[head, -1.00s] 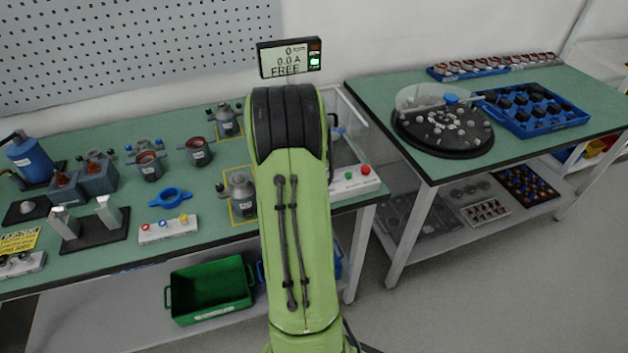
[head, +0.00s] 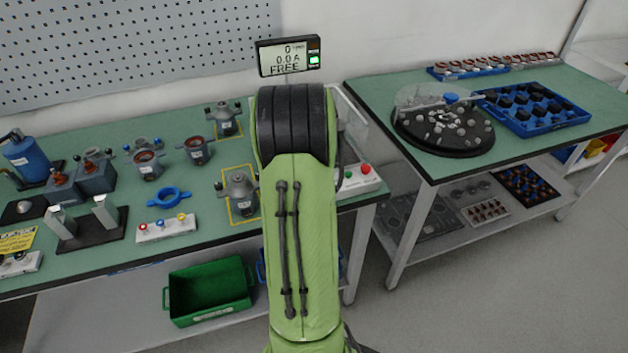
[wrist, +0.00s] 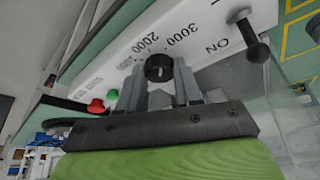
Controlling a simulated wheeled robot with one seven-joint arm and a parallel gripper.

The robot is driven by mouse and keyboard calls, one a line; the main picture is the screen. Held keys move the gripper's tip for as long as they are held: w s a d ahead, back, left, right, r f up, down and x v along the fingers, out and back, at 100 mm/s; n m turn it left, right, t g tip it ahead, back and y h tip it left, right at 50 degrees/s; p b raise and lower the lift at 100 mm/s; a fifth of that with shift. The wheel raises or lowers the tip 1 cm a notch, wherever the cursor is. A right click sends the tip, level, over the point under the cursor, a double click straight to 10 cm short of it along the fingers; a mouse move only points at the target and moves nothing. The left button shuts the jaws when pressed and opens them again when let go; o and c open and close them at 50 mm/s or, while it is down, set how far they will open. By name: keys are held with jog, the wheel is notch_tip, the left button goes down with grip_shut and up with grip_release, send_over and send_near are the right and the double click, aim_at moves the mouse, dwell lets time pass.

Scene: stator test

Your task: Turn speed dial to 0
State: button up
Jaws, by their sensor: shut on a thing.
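The speed dial (wrist: 158,68) is a round black knob on a white panel (wrist: 205,40) in the wrist view. The printed marks 2000 and 3000 stand beside it. My gripper (wrist: 160,82) has its two grey fingers on either side of the dial and is shut on it. The dial's lower part is hidden between the fingers, and I cannot tell its exact setting. In the head view my arm hides the dial and gripper; only the panel's right end (head: 362,182) shows. The display (head: 288,57) reads 0, 0.0 A and FREE.
A black lever (wrist: 250,38) stands out from the panel near the ON mark, right of my gripper. A red button (wrist: 97,106) and a green button (wrist: 112,94) lie to the left. A grey motor part (head: 240,190) stands left of my arm.

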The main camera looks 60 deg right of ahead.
jog(key=n, duration=0.2)
jog(key=n+t, duration=0.1)
jog(key=n, duration=0.1)
jog(key=shift+s+d+n+t+y, duration=0.1)
jog(key=shift+s+n+t+y, duration=0.1)
jog(key=shift+n+t+y, duration=0.1)
jog(key=n+t+y, duration=0.1)
jog(key=n, duration=0.2)
jog(key=shift+d+n, duration=0.1)
jog(key=shift+n, duration=0.3)
jog(key=n+y, duration=0.1)
jog(key=n, duration=0.3)
jog(key=shift+s+d+t+y+p, duration=0.15)
jog(key=shift+t+y+p, duration=0.25)
jog(key=shift+d+n+y+p, duration=0.1)
jog(key=shift+n+y+p, duration=0.6)
jog(key=shift+n, duration=1.3)
jog(key=o, duration=0.8)
jog(key=shift+c, duration=0.2)
